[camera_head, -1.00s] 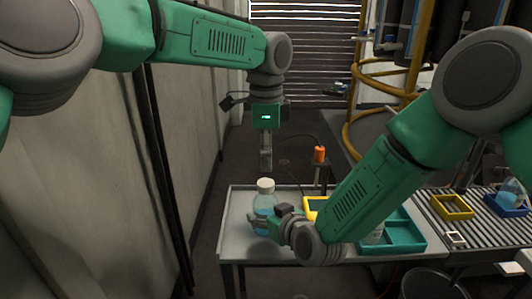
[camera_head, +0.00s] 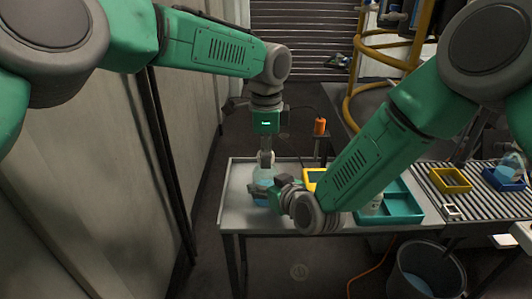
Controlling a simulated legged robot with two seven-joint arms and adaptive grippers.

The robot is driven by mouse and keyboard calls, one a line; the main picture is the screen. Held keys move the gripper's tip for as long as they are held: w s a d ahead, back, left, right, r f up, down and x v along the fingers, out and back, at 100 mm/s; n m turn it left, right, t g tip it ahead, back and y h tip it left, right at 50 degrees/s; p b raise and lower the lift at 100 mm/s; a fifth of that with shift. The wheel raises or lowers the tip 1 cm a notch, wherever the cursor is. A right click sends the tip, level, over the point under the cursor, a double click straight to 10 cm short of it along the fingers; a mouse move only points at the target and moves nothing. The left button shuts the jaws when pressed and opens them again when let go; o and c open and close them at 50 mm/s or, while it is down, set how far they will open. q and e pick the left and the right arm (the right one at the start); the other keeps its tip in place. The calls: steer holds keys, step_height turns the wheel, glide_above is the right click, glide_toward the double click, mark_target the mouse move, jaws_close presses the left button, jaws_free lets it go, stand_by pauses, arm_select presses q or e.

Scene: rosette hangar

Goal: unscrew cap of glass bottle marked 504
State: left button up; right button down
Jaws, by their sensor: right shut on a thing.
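The glass bottle (camera_head: 262,182) holds light-blue liquid and stands upright near the left end of the grey table (camera_head: 238,210). Its label is not readable from here. My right gripper (camera_head: 266,193) is shut on the bottle's body from the right side. My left gripper (camera_head: 266,158) points straight down at the bottle's top, right at the cap. The white cap is mostly hidden behind its fingers. Whether those fingers are open or closed on the cap is too small to tell.
An orange object (camera_head: 319,126) stands behind the table. A roller conveyor (camera_head: 470,206) with a yellow bin (camera_head: 451,179) is at right. A bucket (camera_head: 428,270) is on the floor.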

arm_select(q)
steer(key=shift+w, duration=0.1)
jaws_close()
steer(key=n, duration=0.5)
steer(key=shift+r, duration=0.1)
steer(key=n, duration=0.4)
steer(key=shift+n, duration=0.4)
steer(key=n, duration=0.3)
steer(key=shift+r, duration=0.15)
steer(key=shift+r, duration=0.15)
